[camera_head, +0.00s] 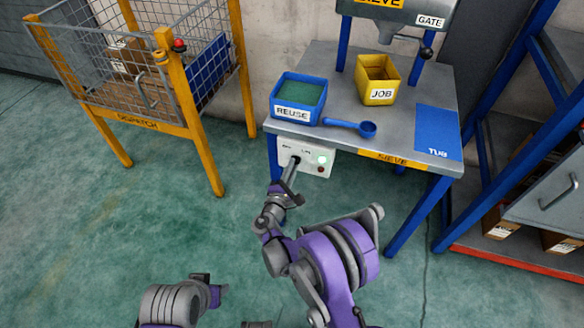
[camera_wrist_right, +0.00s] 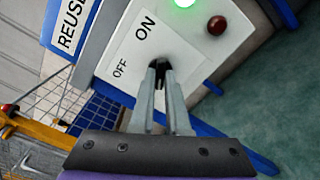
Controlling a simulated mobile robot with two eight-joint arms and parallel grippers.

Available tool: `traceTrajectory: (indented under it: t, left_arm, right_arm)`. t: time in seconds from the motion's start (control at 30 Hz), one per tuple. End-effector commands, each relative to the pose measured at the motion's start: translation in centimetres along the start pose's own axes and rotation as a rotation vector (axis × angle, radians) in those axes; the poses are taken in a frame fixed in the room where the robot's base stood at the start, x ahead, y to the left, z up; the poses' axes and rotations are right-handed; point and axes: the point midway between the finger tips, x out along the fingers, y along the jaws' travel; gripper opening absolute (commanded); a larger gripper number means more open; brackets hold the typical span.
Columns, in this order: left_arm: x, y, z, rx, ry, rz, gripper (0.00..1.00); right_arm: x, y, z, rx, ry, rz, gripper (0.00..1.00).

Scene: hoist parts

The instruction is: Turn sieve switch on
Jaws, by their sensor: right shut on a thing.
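The sieve switch is on a white panel (camera_head: 308,158) under the front left of the sieve table. The panel also shows in the right wrist view (camera_wrist_right: 113,59), with OFF and ON labels, a lit green lamp (camera_wrist_right: 185,3) and a red button (camera_wrist_right: 217,25). My right gripper (camera_head: 292,164) reaches up to the panel. In the right wrist view its fingers (camera_wrist_right: 161,72) are shut on the dark switch knob (camera_wrist_right: 158,64). The fingers mostly hide the knob, so I cannot tell which label it points to.
The grey sieve table (camera_head: 345,68) carries a blue REUSE bin (camera_head: 292,114), a blue scoop (camera_head: 367,129) and a yellow JOB bin (camera_head: 380,96). A yellow DISPATCH cage (camera_head: 140,124) stands at left. A blue rack (camera_head: 510,160) is at right. The green floor is clear in front.

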Motion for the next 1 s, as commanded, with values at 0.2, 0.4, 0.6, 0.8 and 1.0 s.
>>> traceTrajectory:
  t: [0.2, 0.4, 0.6, 0.8, 1.0]
  left_arm:
    - [0.0, 0.0, 0.0, 0.0, 0.0, 0.0, 0.5]
    - [0.0, 0.0, 0.0, 0.0, 0.0, 0.0, 0.5]
    - [0.0, 0.0, 0.0, 0.0, 0.0, 0.0, 0.5]
    - [-0.4, 0.0, -0.1, 0.0, 0.001, 0.0, 0.5]
    - [-1.1, 0.0, -0.2, 0.0, 0.002, 0.0, 0.5]
  right_arm:
    - [0.0, 0.0, 0.0, -0.001, 0.0, 0.0, 0.26]
    - [0.0, 0.0, 0.0, 0.0, 0.0, 0.0, 0.44]
    - [-0.1, 0.0, 0.0, 0.0, 0.0, 0.0, 0.44]
    - [-2.5, 0.1, 0.0, 0.001, 0.003, 0.002, 0.44]
    - [-6.7, 0.2, 0.0, 0.002, 0.003, 0.001, 0.44]
